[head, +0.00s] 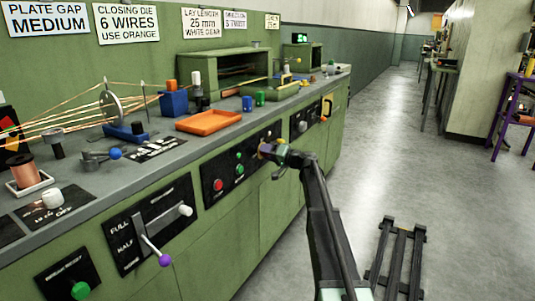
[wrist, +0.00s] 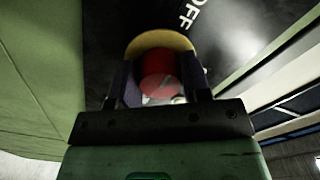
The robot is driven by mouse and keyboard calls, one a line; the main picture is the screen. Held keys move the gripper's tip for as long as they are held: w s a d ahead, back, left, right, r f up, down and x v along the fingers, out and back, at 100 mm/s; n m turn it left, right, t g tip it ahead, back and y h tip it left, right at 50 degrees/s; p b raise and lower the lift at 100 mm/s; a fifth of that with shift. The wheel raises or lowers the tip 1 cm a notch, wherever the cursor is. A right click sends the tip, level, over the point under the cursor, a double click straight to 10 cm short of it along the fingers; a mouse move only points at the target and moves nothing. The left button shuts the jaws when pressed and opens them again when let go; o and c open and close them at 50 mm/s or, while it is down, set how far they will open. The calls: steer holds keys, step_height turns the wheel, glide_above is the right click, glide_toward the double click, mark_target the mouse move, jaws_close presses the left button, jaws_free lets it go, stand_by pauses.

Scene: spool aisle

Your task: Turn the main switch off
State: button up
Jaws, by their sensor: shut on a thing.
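The main switch, a red knob (wrist: 158,72) on a yellow round plate (wrist: 158,42), is in the upper middle of the wrist view. The white word OFF (wrist: 187,16) is printed on the black panel above and right of it. My gripper (wrist: 160,88) has one finger on each side of the red knob and is shut on it. In the head view my gripper (head: 268,149) is at the front of the green cabinet, and it mostly hides the switch. The knob's exact turn angle cannot be told.
A red button (head: 218,185) and green buttons (head: 239,169) are on the panel just left of my gripper. A lever with a purple ball (head: 165,260) sticks out further left. An orange tray (head: 209,122) lies on the bench top.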

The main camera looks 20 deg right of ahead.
steer(key=o, duration=0.9)
steer(key=v, duration=1.1)
